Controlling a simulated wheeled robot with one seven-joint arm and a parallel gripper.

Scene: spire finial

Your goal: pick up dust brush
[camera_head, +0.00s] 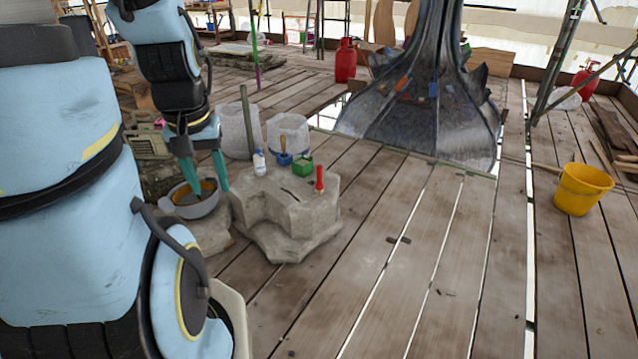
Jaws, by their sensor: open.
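A small blue item with an upright brown handle (284,150) stands on the stone block (283,215); it may be the dust brush, but it is too small to be sure. My gripper (207,188) points down with its two teal fingers spread apart. It is left of the block, over or at a grey bowl (197,208) that has something dark and yellow-orange in it. I see nothing clearly held between the fingers. My gripper is well left of the blue item and apart from it.
A white bottle (259,162), a green box (302,166) and a red item (319,179) share the block top. Pale translucent buckets (287,134) stand behind. A dark metal spire piece (420,120) is beyond. A yellow bucket (582,189) stands right; planks between are mostly clear.

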